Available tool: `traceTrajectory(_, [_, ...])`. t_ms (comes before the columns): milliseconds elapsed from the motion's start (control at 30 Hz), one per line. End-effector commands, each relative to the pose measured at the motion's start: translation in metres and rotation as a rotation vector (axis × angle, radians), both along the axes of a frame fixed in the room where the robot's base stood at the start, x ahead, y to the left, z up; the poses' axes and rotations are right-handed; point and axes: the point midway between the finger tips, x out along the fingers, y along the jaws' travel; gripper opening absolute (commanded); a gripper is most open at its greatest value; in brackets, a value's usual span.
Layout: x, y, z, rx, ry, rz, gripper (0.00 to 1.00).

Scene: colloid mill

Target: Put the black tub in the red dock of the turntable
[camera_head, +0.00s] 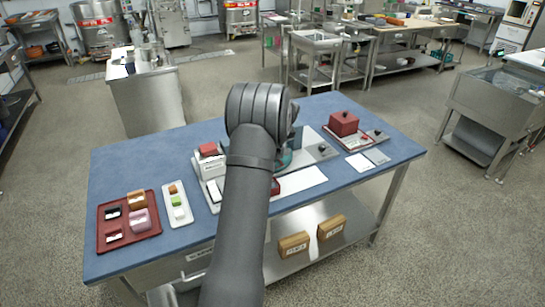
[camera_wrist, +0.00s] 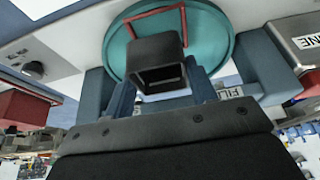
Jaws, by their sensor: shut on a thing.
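The black tub (camera_wrist: 157,52) is held by my gripper (camera_wrist: 160,88), between blue-grey fingers in the wrist view. The tub appears tilted in that picture, with its dark opening facing the camera. The teal turntable (camera_wrist: 216,45) is a round disc behind the tub. The red dock (camera_wrist: 150,13) shows as a thin red outline on the disc, partly covered by the tub. I cannot tell whether the tub touches the disc. In the head view my arm hides the gripper and tub, and only a teal sliver of the turntable (camera_head: 296,160) shows.
A dark red tray (camera_head: 155,231) with several small items and a white tray (camera_head: 172,190) with small blocks lie left on the blue table (camera_head: 120,167). A red block (camera_head: 343,123) stands on equipment at right. White plates (camera_head: 362,162) lie near it. The table's left back is clear.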

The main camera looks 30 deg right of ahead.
Motion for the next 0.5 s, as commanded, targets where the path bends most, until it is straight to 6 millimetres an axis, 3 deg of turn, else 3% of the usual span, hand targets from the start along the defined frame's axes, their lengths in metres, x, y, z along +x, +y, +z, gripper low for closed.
traceTrajectory(233, [0.009, 0.005, -0.014, 0.0, 0.001, -0.001, 0.31])
traceTrajectory(500, [0.009, 0.004, -0.047, 0.0, 0.001, -0.002, 0.31])
